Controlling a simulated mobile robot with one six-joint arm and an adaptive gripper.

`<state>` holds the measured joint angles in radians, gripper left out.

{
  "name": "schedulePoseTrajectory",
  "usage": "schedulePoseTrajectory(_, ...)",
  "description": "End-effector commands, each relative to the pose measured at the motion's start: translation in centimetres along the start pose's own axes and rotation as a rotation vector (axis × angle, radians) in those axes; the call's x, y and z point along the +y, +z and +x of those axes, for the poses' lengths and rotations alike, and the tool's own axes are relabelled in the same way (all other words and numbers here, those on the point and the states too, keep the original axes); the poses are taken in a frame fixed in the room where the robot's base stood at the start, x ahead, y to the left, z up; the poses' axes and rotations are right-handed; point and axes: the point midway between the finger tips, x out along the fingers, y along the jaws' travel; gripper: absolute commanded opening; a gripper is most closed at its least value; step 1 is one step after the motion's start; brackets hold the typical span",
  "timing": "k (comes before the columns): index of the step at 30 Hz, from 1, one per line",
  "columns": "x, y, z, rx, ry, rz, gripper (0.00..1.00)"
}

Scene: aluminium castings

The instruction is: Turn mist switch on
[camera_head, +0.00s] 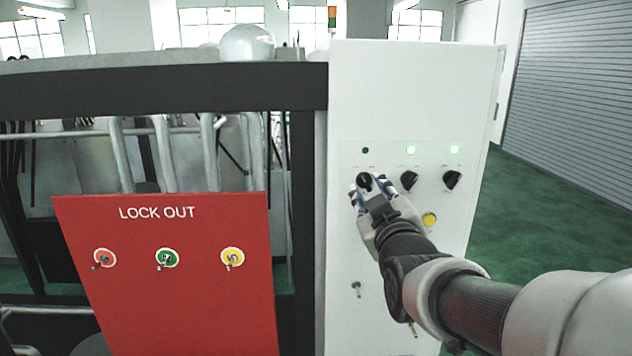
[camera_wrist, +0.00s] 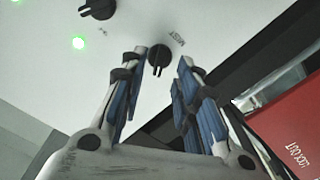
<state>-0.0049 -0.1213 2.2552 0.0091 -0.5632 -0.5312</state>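The mist switch is a black rotary knob (camera_head: 364,181) at the left of a row on the white control panel (camera_head: 415,95). It also shows in the wrist view as a black knob (camera_wrist: 159,56) with a label beside it that reads like MIST. The small lamp (camera_head: 365,150) above it is dark. My gripper (camera_head: 369,191) is at this knob, with blue-padded fingers. In the wrist view my gripper (camera_wrist: 163,58) is open, one fingertip on each side of the knob, with gaps visible. I cannot tell whether either finger touches it.
Two more black knobs (camera_head: 408,180) (camera_head: 452,180) sit to the right under lit green lamps (camera_head: 411,150) (camera_head: 454,149). A yellow button (camera_head: 430,219) is below them, close to my arm. A red LOCK OUT board (camera_head: 190,315) with key switches stands left of the panel.

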Motion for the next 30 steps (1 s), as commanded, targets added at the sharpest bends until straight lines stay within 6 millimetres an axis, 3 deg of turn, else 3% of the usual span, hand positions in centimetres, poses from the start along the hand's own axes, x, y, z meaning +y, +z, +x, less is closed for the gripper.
schedulePoseTrajectory(6,0.0,-0.1,2.5,-0.001,0.0,0.0,0.29)
schedulePoseTrajectory(17,0.0,0.0,3.0,0.0,0.0,0.0,0.29)
schedulePoseTrajectory(30,0.0,0.0,3.0,0.0,0.0,0.0,0.01)
